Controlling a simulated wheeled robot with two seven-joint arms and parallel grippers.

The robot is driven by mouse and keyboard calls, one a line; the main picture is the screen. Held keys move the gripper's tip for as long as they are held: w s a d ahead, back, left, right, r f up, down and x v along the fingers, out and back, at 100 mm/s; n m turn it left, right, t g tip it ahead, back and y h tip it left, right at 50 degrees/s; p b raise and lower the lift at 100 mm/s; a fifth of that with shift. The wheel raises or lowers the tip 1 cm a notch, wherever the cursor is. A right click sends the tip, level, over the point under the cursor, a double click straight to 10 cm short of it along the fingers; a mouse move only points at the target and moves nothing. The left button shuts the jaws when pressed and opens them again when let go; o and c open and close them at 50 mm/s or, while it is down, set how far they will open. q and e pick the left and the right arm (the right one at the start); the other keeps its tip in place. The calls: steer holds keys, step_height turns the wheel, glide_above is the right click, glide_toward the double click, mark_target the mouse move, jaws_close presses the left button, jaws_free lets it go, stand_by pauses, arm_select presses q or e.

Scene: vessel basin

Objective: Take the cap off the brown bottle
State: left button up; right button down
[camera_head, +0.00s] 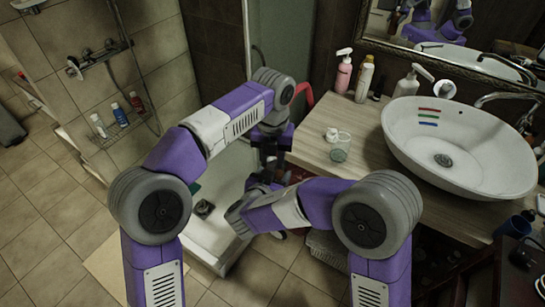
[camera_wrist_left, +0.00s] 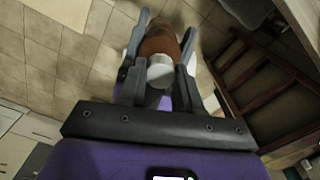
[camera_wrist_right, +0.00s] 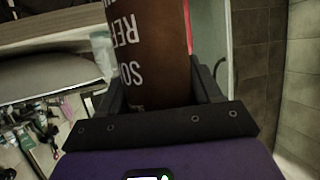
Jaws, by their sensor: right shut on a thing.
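The brown bottle (camera_wrist_right: 150,50) with white lettering stands between the fingers of my right gripper (camera_wrist_right: 165,85), which is shut on its body. In the right wrist view the lettering is upside down. In the left wrist view the bottle (camera_wrist_left: 163,38) shows with its white cap (camera_wrist_left: 160,72) toward the camera. My left gripper (camera_wrist_left: 162,60) is open, with one finger on either side of the cap. The cap is still on the bottle. In the head view my left gripper (camera_head: 268,150) is above my right gripper, and the arms mostly hide the bottle.
The wooden counter (camera_head: 310,150) at right holds a white basin (camera_head: 460,150), a pink pump bottle (camera_head: 343,72), other bottles and a clear cup (camera_head: 340,149). A shower tray (camera_head: 215,235) lies beyond my arms. A wooden frame (camera_wrist_left: 255,75) is close to my left gripper.

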arm_select(q)
steer(key=shift+c, duration=1.1)
steer(key=o, duration=1)
